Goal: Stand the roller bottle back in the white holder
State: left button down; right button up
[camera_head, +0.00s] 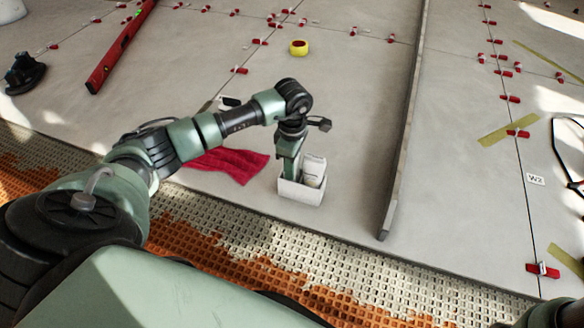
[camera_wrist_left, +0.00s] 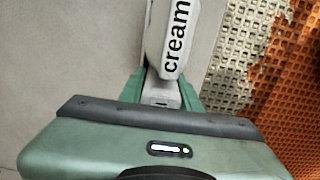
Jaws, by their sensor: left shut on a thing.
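The white holder (camera_head: 300,193) is a small open box on the grey tiles, near their front edge. A white bottle (camera_head: 314,168) stands up out of its right part, slightly tilted. Its lower end is hidden by the holder's wall, so I cannot tell whether it touches the bottom. My left gripper (camera_head: 291,172) points down into the holder at the bottle's left side. In the left wrist view the bottle (camera_wrist_left: 172,42) carries the word "cream", and my left gripper (camera_wrist_left: 161,92) is shut on it between two green fingers. My right gripper is not in view.
A red cloth (camera_head: 230,162) lies left of the holder. A long grey bar (camera_head: 405,130) lies to its right. A yellow tape roll (camera_head: 298,47) and a red level (camera_head: 120,45) are farther back. Notched orange-and-grey floor (camera_head: 270,245) borders the tiles in front.

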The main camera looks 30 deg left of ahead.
pick_arm(q)
jog(key=shift+r, duration=0.1)
jog(key=c, duration=1)
grip_release()
jog(key=shift+a, duration=0.1)
